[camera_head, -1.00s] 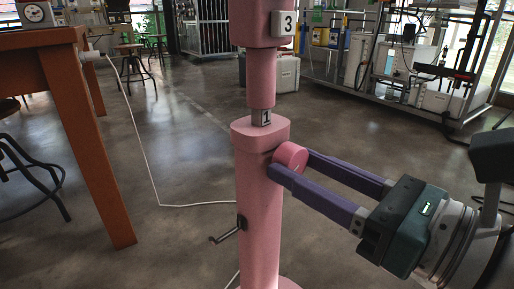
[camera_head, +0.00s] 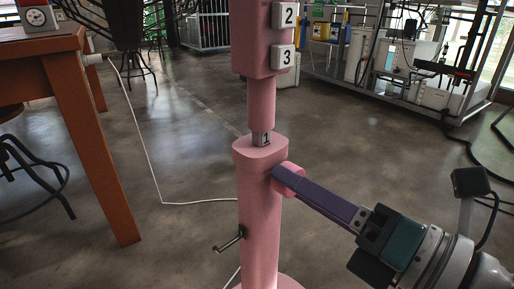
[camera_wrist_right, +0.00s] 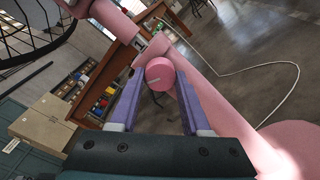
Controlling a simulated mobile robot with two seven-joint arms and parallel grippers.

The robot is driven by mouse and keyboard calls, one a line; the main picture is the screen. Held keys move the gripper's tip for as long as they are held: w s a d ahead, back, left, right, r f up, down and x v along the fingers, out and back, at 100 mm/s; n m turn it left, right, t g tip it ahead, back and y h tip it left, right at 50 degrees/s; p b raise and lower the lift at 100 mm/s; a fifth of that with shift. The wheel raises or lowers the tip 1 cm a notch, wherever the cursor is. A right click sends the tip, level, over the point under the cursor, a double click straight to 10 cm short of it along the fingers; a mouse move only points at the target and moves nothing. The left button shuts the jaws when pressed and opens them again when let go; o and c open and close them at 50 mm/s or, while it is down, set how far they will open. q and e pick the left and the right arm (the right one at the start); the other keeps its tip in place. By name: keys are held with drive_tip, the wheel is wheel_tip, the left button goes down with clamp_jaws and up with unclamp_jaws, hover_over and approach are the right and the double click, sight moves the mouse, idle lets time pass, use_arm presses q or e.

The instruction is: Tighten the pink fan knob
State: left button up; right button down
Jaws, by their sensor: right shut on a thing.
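The pink fan has an upright post (camera_head: 260,225) with a collar and a thinner tube (camera_head: 261,105) above it. The round pink fan knob (camera_head: 290,182) sticks out from the right side of the collar. In the right wrist view the knob (camera_wrist_right: 160,72) sits between the fingers, with a pale line across its face. My right gripper (camera_head: 285,179) comes in from the right, its purple fingers shut on the knob. In the head view one finger hides the other and part of the knob. My left gripper is not in view.
An orange table (camera_head: 88,120) stands at the left. A white cable (camera_head: 160,180) runs over the floor to the post. A small crank (camera_head: 229,240) juts from the post's left. A metal rack (camera_head: 410,75) stands at the back right. The dark fan cage (camera_wrist_right: 35,28) is in the wrist view.

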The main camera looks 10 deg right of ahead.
drive_tip(key=shift+r+m+p, duration=0.15)
drive_tip(key=shift+m+p, duration=2.8)
drive_tip(key=shift+m, duration=3.45)
drive_tip(key=shift+c, duration=1.8)
unclamp_jaws()
drive_tip(key=p+v, duration=0.2)
drive_tip(key=v, duration=0.8)
